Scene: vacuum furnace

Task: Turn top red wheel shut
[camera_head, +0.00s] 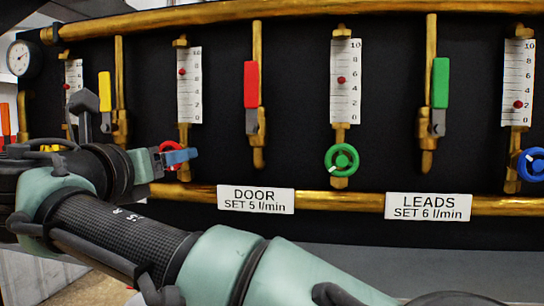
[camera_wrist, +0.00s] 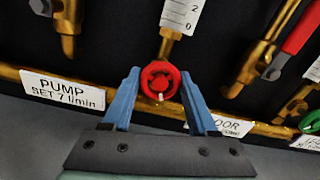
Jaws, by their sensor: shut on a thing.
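The red wheel (camera_wrist: 153,87) is a small round valve knob on a brass fitting below a flow scale. In the wrist view it sits between the two blue fingers of my gripper (camera_wrist: 160,74), which are shut on it from either side. In the head view my gripper (camera_head: 178,156) covers most of the wheel, and only a red edge (camera_head: 169,143) shows. The flow scale (camera_head: 190,88) above it has a red ball (camera_head: 182,72) near 7.
A red lever (camera_head: 251,84) hangs to the right, and a yellow lever (camera_head: 105,90) to the left. A green wheel (camera_head: 342,160) and a blue wheel (camera_head: 533,164) are farther right. A brass pipe (camera_head: 330,198) runs below, with the DOOR label (camera_head: 255,199) and the LEADS label (camera_head: 428,206).

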